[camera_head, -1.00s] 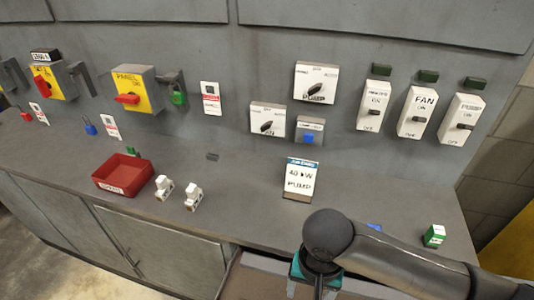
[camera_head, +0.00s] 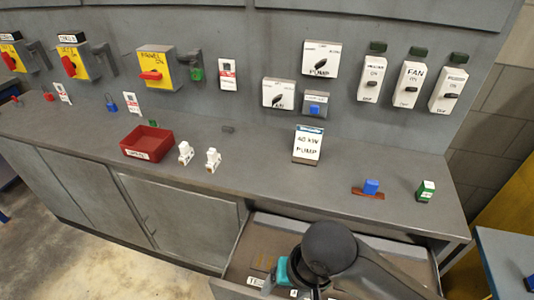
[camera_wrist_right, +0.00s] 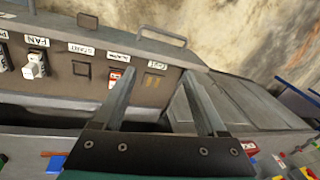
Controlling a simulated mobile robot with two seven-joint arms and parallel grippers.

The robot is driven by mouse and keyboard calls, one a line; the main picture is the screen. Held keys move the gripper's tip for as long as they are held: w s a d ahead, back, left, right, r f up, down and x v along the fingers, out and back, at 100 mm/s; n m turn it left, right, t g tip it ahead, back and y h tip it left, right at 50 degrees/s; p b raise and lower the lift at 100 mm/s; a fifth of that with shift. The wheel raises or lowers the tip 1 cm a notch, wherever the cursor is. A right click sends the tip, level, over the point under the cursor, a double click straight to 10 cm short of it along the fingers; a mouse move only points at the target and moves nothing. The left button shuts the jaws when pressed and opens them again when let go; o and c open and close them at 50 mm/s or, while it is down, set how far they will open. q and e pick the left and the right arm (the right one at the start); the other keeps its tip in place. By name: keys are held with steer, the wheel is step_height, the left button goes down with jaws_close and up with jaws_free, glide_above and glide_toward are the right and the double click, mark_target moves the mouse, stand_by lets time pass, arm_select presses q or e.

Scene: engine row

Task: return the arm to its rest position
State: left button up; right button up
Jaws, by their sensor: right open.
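My right arm (camera_head: 350,262) comes in from the lower right in the head view, bent over the open drawer (camera_head: 262,225). The teal part of its wrist shows beside the dark elbow-like joint; the fingertips are hidden there. In the right wrist view my right gripper (camera_wrist_right: 160,95) shows two grey fingers spread apart with nothing between them. My left gripper is not in view.
On the counter (camera_head: 250,165) stand a red tray (camera_head: 135,145), two white pieces (camera_head: 212,160), a 40 kW PUMP sign (camera_head: 307,145), a blue block (camera_head: 371,186) and a green-white block (camera_head: 426,190). The open drawer juts out in front. Switches line the wall behind.

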steer(key=s+d+f+n+t+h, duration=0.1)
steer(key=s+d, duration=0.3)
steer(key=d, duration=0.3)
steer(key=s+d+f+n+t+h, duration=0.1)
steer(key=s+d+n, duration=0.15)
steer(key=d, duration=0.35)
step_height(320, 180, down, 27)
steer(key=s+b, duration=0.2)
steer(key=b, duration=0.4)
arm_select(q)
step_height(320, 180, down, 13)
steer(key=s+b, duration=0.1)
steer(key=b, duration=0.5)
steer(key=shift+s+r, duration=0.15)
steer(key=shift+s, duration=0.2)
arm_select(e)
steer(key=s+d+f+g, duration=0.1)
steer(key=s+f, duration=0.7)
steer(key=f, duration=0.2)
steer(key=s+d+f+g, duration=0.1)
steer(key=s+f, duration=0.6)
steer(key=f, duration=0.4)
steer(key=shift+s+d, duration=0.15)
steer(key=shift+s, duration=0.25)
